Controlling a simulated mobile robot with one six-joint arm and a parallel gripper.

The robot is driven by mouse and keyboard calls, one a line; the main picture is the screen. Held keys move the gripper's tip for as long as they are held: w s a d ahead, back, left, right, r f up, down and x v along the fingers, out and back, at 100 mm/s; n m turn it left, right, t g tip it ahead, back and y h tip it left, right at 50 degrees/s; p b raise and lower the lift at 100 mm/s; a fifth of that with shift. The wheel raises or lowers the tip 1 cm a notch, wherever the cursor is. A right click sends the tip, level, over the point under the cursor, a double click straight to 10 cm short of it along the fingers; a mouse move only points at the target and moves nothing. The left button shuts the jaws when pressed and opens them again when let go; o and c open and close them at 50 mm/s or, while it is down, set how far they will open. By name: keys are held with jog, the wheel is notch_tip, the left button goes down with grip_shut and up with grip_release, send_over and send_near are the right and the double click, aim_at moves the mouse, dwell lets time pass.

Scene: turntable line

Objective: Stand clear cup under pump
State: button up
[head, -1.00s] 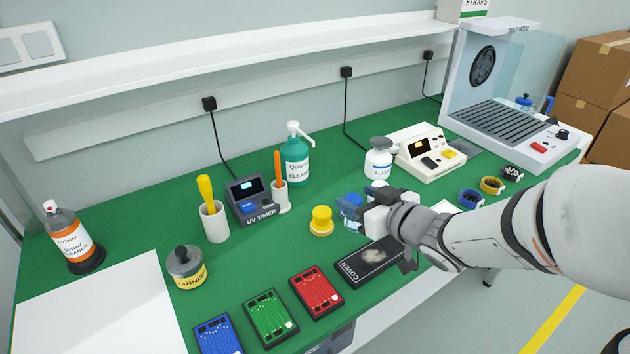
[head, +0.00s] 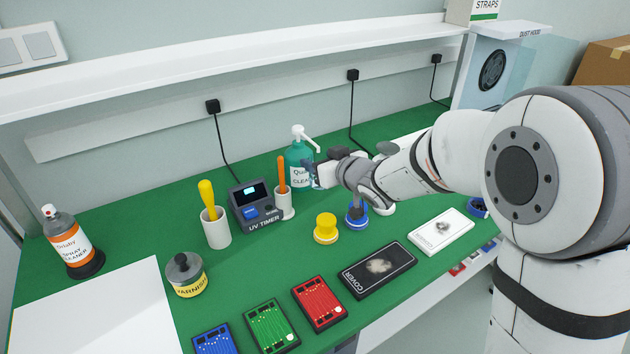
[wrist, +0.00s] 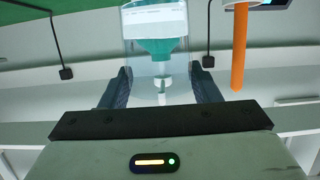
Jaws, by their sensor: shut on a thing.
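The teal pump bottle (head: 298,172), labelled as a cleaner, stands on the green bench; its white spout points right, toward my gripper (head: 318,173). My gripper is beside the bottle's right side, below spout height. In the wrist view my gripper (wrist: 160,82) is shut on the clear cup (wrist: 131,72), which sits between the fingers. The bottle (wrist: 158,46) shows upside down through the cup's clear wall. In the head view the cup is hard to make out against the bottle and fingers. I cannot tell whether its base touches the bench.
An orange-handled tool in a white holder (head: 285,204) and the UV timer (head: 253,204) stand left of the bottle. A yellow knobbed piece (head: 326,229) and a blue one (head: 357,216) stand in front. The black cover box (head: 378,268) lies nearer the front edge.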

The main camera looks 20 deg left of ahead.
jog(key=shift+x, duration=0.8)
jog(key=shift+d+f+b, duration=0.1)
jog(key=shift+f+b, duration=0.45)
jog(key=shift+f, duration=2.7)
jog(key=shift+f, duration=0.1)
jog(key=shift+f, duration=0.15)
jog(key=o, duration=1.1)
